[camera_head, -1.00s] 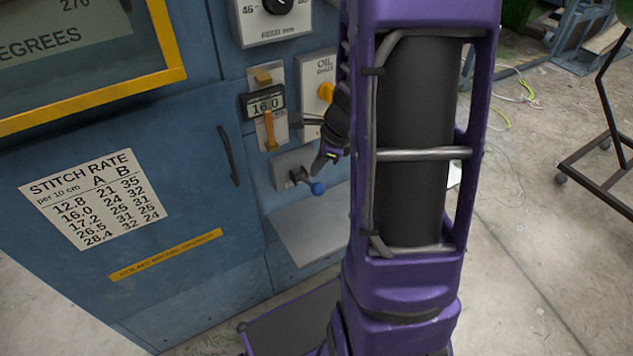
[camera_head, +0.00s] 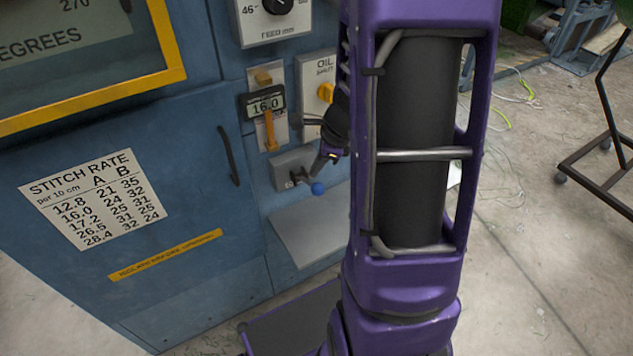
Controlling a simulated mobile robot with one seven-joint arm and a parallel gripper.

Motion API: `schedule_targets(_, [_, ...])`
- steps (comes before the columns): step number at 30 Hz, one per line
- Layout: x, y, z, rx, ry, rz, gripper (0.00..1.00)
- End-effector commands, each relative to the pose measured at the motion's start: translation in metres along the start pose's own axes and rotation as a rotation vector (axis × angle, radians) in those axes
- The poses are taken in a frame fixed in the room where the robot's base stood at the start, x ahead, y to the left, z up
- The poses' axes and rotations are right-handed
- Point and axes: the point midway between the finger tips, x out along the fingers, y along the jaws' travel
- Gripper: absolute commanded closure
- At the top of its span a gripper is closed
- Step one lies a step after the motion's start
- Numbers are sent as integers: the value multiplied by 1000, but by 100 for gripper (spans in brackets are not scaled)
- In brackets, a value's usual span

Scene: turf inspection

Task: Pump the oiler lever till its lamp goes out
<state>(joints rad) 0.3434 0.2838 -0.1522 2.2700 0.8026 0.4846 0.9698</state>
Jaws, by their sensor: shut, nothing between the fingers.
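The oiler is a grey box (camera_head: 287,170) low on the blue machine's front, with a short dark lever ending in a blue knob (camera_head: 318,188). The knob points out and to the right. My gripper (camera_head: 322,168) is shut and empty, pointing down just above the knob; I cannot tell whether it touches the lever. Above is a pale panel marked OIL (camera_head: 313,70) with a yellow-orange part (camera_head: 325,92), partly hidden by my arm. I cannot tell whether this is the lamp or whether it is lit.
A 16.0 display (camera_head: 265,105) with an orange slider (camera_head: 270,135) is left of the OIL panel. A cabinet door handle (camera_head: 229,155) sticks out further left. A grey shelf (camera_head: 310,225) juts out below the oiler. A dark wheeled stand (camera_head: 600,160) is at the right.

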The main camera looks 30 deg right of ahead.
Motion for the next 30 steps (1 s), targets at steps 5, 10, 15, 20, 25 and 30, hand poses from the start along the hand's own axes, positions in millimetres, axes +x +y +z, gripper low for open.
schedule_targets(5, [0,0,0,0,0,0,100])
schedule_targets(10, [0,0,0,0,0,0,100])
schedule_targets(15, [0,0,0,0,0,0,100])
schedule_targets(20, [3,3,-3,2,1,1,100])
schedule_targets(25, [6,4,-4,0,0,0,100])
schedule_targets(30, [6,4,-4,0,0,0,100])
